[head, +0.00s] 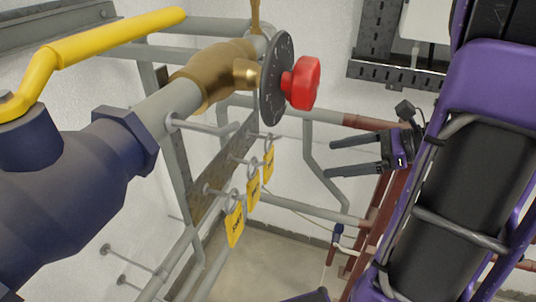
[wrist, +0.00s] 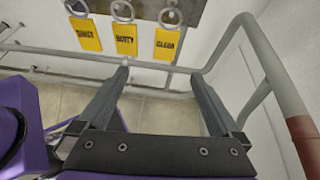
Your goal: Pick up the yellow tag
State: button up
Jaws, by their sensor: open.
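Three yellow tags hang by rings from a drab metal strip. In the head view they show as a near tag (head: 235,224), a middle tag (head: 253,189) and a far tag (head: 269,161). In the wrist view there are a left tag (wrist: 86,34) with unclear lettering, a middle tag (wrist: 125,39) that seems to read DIRTY, and a right tag (wrist: 166,44) that seems to read CLEAN. My gripper (head: 331,158) is open and empty, right of the tags in the head view. In the wrist view my gripper (wrist: 160,74) points toward the tags, its fingers apart from them.
Grey pipes (head: 323,205) run beside and below the tags. A red valve knob (head: 301,83) and a brass valve body (head: 215,73) are above them. A yellow-handled blue valve (head: 62,176) fills the left. A bent pipe (wrist: 241,49) stands right of my fingers in the wrist view.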

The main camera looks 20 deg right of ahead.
aim_at(270, 159)
jog(key=shift+m+t, duration=0.4)
jog(key=x, duration=1.1)
jog(key=r+x, duration=0.1)
jog(key=x, duration=0.4)
jog(key=shift+w+a+f+b, duration=0.25)
jog(key=shift+w+b, duration=0.1)
jog(key=shift+w, duration=0.2)
jog(key=c, duration=1.4)
